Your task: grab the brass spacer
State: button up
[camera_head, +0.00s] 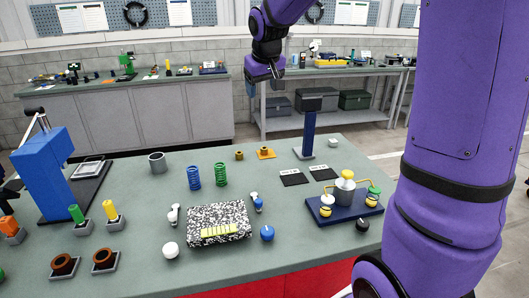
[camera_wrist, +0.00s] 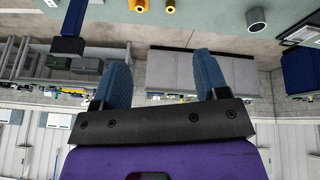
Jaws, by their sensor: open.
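A small brass ring-like piece, which looks like the brass spacer (camera_head: 239,154), stands on the green table behind the green coil. A similar brass piece on an orange base plate (camera_head: 265,152) sits just to its right. Both show at the top edge of the wrist view, the spacer (camera_wrist: 170,5) and the plated piece (camera_wrist: 139,5), partly cut off. My gripper (camera_head: 265,88) is raised above the far side of the table, well clear of both pieces. In the wrist view its blue fingers (camera_wrist: 161,65) are wide apart with nothing between them.
A grey cup (camera_head: 157,162), blue coil (camera_head: 193,178) and green coil (camera_head: 220,174) stand left and in front. A dark blue post (camera_head: 308,130) rises on the right. A carousel with a blue base (camera_head: 345,209) stands at front right. The table around the spacer is fairly clear.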

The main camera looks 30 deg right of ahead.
jog(key=w+d+f, duration=0.3)
jog(key=w+f, duration=0.3)
jog(key=w, duration=0.1)
jog(key=w+d+f, duration=0.4)
jog(key=w+f, duration=0.2)
jog(key=w, duration=0.1)
jog(key=m+y, duration=0.1)
send_near(264, 147)
jog(key=x, duration=0.3)
jog(key=shift+a+f, duration=0.1)
jog(key=shift+a, duration=0.25)
jog(key=x, duration=0.5)
jog(key=shift+s+d, duration=0.2)
jog(key=shift+d, duration=0.05)
jog(key=shift+w+f, duration=0.3)
jog(key=shift+f, duration=0.35)
jog(key=c, duration=1.1)
jog(key=shift+r, duration=0.1)
